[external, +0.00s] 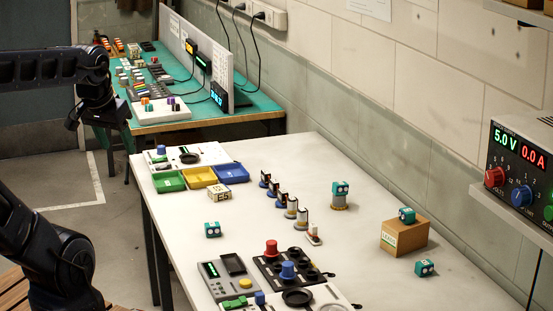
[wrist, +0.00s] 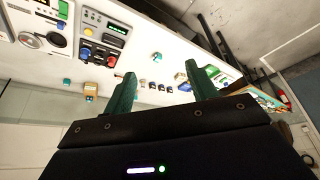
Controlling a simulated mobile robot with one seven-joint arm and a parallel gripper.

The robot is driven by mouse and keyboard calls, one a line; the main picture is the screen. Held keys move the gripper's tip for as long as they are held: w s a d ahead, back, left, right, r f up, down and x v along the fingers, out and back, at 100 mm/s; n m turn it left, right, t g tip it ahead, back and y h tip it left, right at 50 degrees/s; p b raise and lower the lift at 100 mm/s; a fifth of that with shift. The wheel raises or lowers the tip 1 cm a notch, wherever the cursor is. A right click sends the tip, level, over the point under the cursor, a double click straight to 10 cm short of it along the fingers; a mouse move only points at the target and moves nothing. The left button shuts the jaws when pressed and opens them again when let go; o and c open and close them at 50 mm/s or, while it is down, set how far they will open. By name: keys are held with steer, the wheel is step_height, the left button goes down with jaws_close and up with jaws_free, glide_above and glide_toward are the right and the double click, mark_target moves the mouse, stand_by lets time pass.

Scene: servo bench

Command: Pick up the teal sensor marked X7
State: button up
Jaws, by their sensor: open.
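Several teal sensor cubes are on the white table. One (external: 212,229) lies near the left edge, one (external: 340,188) sits on a round stand, one (external: 407,215) sits on a cardboard box (external: 404,240), and one (external: 424,267) lies right of that box. Their markings are too small to read, so I cannot tell which is X7. Small teal cubes also show in the wrist view, one (wrist: 67,82) beside the box. My gripper (wrist: 162,82) has its green fingers wide apart with nothing between them. In the external view its dark end hangs at upper left, away from the cubes.
Blue, yellow and green trays (external: 199,178) stand at the table's far left. A row of small upright parts (external: 278,196) runs along the middle. Control panels (external: 290,268) with knobs fill the front. A power supply (external: 522,170) is at right. Bare table surrounds the cubes.

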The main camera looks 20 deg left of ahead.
steer(key=shift+o, duration=0.5)
steer(key=n+g, duration=0.5)
steer(key=n, duration=0.3)
glide_above(212, 224)
step_height(212, 224, down, 23)
steer(key=shift+f, duration=4.95)
steer(key=shift+c, duration=0.4)
steer(key=c, duration=1)
